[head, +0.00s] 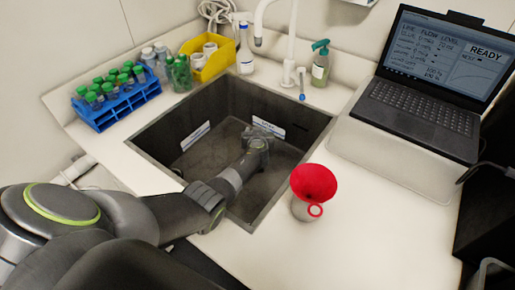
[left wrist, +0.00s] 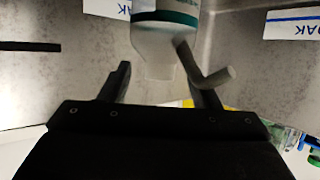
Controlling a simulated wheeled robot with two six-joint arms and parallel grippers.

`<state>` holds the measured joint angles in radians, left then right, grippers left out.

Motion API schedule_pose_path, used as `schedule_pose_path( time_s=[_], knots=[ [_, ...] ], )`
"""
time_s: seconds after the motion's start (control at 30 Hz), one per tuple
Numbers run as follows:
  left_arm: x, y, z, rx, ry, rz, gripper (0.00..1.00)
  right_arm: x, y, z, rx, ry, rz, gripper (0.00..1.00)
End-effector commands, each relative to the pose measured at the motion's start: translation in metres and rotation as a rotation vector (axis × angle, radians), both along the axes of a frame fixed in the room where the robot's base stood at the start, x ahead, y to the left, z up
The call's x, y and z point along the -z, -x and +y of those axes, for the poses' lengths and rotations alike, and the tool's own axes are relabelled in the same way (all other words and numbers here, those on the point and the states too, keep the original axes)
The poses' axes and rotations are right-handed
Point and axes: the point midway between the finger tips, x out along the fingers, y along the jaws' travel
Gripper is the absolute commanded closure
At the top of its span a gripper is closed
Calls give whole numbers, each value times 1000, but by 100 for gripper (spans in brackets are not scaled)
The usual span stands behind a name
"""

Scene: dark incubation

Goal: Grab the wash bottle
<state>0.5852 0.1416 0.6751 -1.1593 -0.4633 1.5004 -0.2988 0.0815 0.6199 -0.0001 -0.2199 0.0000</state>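The wash bottle (left wrist: 165,38) shows at the top middle of the left wrist view, upside down in the picture. It is pale and translucent, with a teal band and a grey bent spout (left wrist: 212,79). My left gripper (left wrist: 157,76) is open, with one finger on each side of the bottle's narrow end in the picture. I cannot tell whether the fingers touch it. In the head view my left arm reaches down into the sink, with the gripper (head: 260,136) near the labelled far wall. There I cannot separate the bottle from the gripper.
The sink (head: 170,125) has rims around my arm. Behind it stand a blue rack (head: 118,108) of green-capped tubes, a yellow bin (head: 210,65), a faucet (head: 290,45) and a soap dispenser (head: 320,70). A red funnel (head: 314,180) and a laptop (head: 420,118) are at right.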

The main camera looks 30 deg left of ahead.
Motion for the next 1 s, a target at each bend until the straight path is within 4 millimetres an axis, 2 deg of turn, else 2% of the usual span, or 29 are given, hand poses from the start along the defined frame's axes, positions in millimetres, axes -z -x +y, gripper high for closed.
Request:
schedule_pose_path(
  time_s=[0.07, 0.4, 0.8, 0.87, 1.0],
  knots=[
    [0, 0, 0, 0, 0, 0, 54, 0, 0, 0, 0, 0, 0, 27],
    [0, 0, 0, 0, 0, 1, 99, 0, 0, 1, 0, -1, 0, 27],
    [0, 1, 0, -1, 3, 1, 100, -1, 0, 2, 1, -3, 0, 27],
    [-4, 1, 0, -2, 3, 1, 100, -3, 0, 2, 1, -3, 1, 27],
    [-25, 0, 0, -2, 3, -3, 100, -16, 0, 2, 1, -3, 1, 27]
  ],
)
